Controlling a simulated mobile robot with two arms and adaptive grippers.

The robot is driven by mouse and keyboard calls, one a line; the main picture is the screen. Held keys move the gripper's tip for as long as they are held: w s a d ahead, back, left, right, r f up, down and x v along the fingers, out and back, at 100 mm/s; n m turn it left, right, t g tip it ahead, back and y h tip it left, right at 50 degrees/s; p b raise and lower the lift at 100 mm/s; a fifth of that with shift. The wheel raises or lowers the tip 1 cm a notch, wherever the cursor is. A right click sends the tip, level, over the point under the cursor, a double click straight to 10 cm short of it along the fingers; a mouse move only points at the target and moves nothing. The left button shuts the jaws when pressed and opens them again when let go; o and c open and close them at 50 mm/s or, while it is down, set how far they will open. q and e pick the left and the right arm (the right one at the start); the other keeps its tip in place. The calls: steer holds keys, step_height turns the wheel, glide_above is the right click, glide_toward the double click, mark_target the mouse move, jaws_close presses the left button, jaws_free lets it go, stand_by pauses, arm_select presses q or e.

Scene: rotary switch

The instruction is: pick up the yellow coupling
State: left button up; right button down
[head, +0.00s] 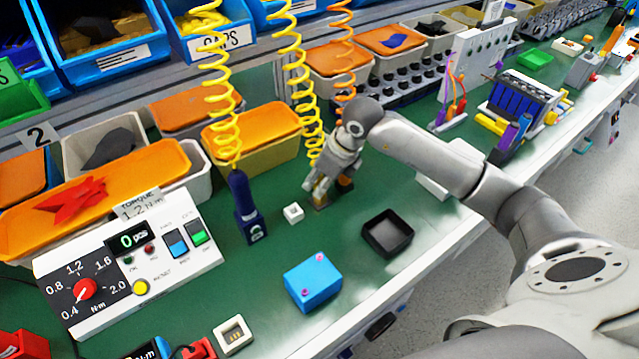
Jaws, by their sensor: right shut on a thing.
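My right gripper (320,194) reaches down to the green bench top in the middle of the head view, its fingers pointing down. It is shut on a small yellowish piece, which seems to be the yellow coupling (345,183). The fingers hide most of this piece, so its shape is unclear. I cannot tell whether it touches the bench. My left gripper is out of view.
A small white cube (293,213) and a dark blue screwdriver (245,208) on a coiled yellow cord are left of the gripper. A black tray (387,233) and a blue block (312,282) are nearer. The torque panel (130,262) stands left.

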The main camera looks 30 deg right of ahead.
steer(key=s+a+r+b, duration=0.2)
steer(key=s+a+r, duration=0.1)
steer(key=s+r, duration=0.9)
steer(key=shift+s+a+b, duration=0.2)
steer(key=shift+s+b, duration=0.15)
steer(key=shift+s, duration=0.55)
steer(key=shift+r, duration=0.1)
steer(key=c, duration=1.7)
jaws_free()
steer(key=c, duration=0.5)
